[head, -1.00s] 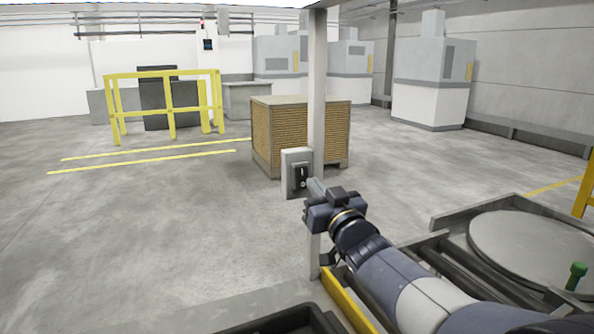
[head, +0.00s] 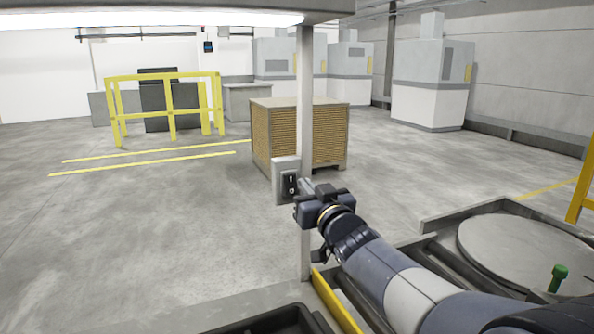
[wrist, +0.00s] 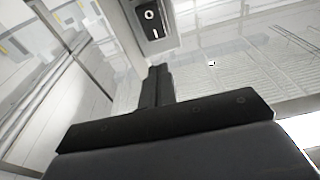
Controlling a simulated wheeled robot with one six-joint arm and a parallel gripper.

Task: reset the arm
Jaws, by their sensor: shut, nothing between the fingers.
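My gripper (head: 304,188) is at the end of my outstretched arm, beside a grey switch box (head: 281,166) on a metal post. In the head view its tip overlaps the edge of the box, and I cannot tell whether it touches. In the wrist view the two dark fingers (wrist: 157,87) are together with nothing between them. The black rocker switch (wrist: 150,19) with O and I marks shows beyond the fingertips, with a visible gap in the picture. The switch also shows in the head view (head: 290,184).
The post (head: 305,120) rises to a lit overhead frame (head: 190,18). A round lid (head: 530,250) and green knob (head: 558,277) lie right of my arm. A dark tray (head: 270,322) is at the bottom. A slatted crate (head: 280,140) and yellow railing (head: 165,75) stand beyond open floor.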

